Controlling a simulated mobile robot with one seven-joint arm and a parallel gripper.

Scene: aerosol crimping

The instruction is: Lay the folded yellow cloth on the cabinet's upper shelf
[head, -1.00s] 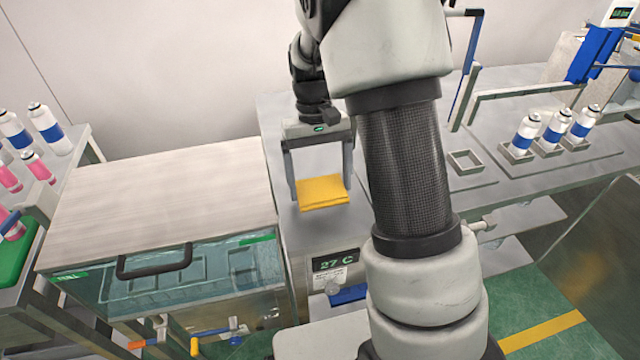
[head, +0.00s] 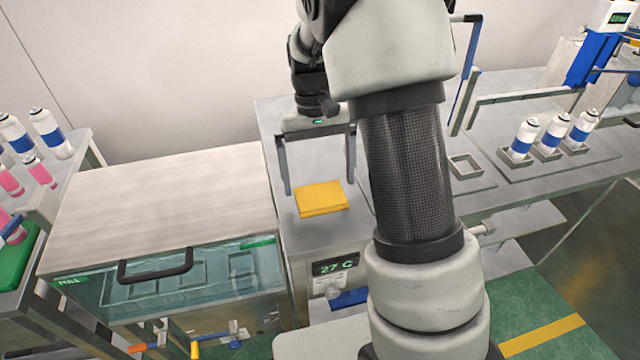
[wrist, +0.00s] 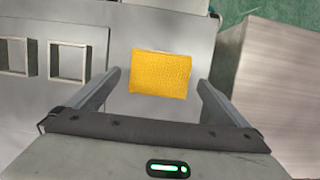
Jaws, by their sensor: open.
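The folded yellow cloth (head: 322,199) lies flat on the grey metal worktop, above a front panel with a 27 C display (head: 335,263). My gripper (head: 318,187) is open and empty just above and behind the cloth, its fingers spread wider than the cloth. In the wrist view the cloth (wrist: 161,75) lies ahead, between the lines of the two open fingers (wrist: 160,83), clear of both. I cannot tell which piece of furniture is the cabinet with the upper shelf.
A wood-topped unit (head: 165,195) with a glass front and black handle (head: 155,264) stands left of the worktop. Bottles (head: 50,133) stand on a bench at far left. White-and-blue cans (head: 551,134) stand in holders at right, beside an empty square holder (head: 465,166).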

